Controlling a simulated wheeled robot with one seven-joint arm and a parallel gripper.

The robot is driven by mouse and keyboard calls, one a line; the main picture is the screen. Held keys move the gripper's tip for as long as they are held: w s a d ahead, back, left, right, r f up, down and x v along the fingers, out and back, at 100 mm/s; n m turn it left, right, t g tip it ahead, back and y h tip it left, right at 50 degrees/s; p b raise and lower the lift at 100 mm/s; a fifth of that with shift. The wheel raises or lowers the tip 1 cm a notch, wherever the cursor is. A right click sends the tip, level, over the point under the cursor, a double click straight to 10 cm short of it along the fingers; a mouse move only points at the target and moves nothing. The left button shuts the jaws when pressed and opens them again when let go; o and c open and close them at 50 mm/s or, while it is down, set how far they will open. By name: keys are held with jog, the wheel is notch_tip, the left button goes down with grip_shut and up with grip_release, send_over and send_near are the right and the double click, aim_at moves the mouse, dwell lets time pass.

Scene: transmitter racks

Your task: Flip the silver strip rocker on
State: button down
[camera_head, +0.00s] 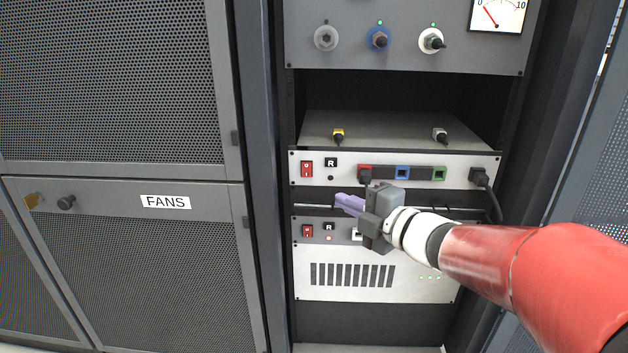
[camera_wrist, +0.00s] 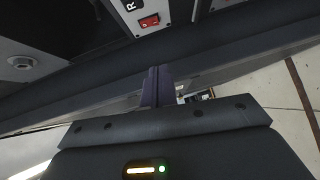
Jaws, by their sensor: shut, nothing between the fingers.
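The silver strip (camera_head: 345,180) is a pale panel in the rack, with a red rocker (camera_head: 307,168) at its left end beside an "R" label and a small dark lamp. A red rocker (camera_wrist: 149,21) on a pale panel also shows in the wrist view, beyond the fingertips; I cannot tell for certain which strip it is on. My gripper (camera_head: 342,201) is shut and empty, its purple fingers pointing left, below and right of the silver strip's rocker and apart from it. The fingers also show in the wrist view (camera_wrist: 157,77). The rocker's position is too small to read.
A dark grey strip (camera_head: 343,239) below has its own red rocker (camera_head: 307,231), an "R" label and a lit red lamp. Black plugs (camera_head: 479,177) and red, blue and green sockets line the silver strip. Knobs are above; a FANS cabinet (camera_head: 120,210) is left.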

send_near(307, 170)
jog(key=w+a, duration=0.1)
jog(key=w+a+f, duration=0.1)
jog(key=a, duration=0.1)
jog(key=w+a, duration=0.1)
jog(key=a, duration=0.1)
jog(key=shift+a+f+p, duration=0.1)
jog(key=shift+f+p, duration=0.25)
jog(key=shift+w, duration=0.55)
jog(key=shift+f, duration=0.15)
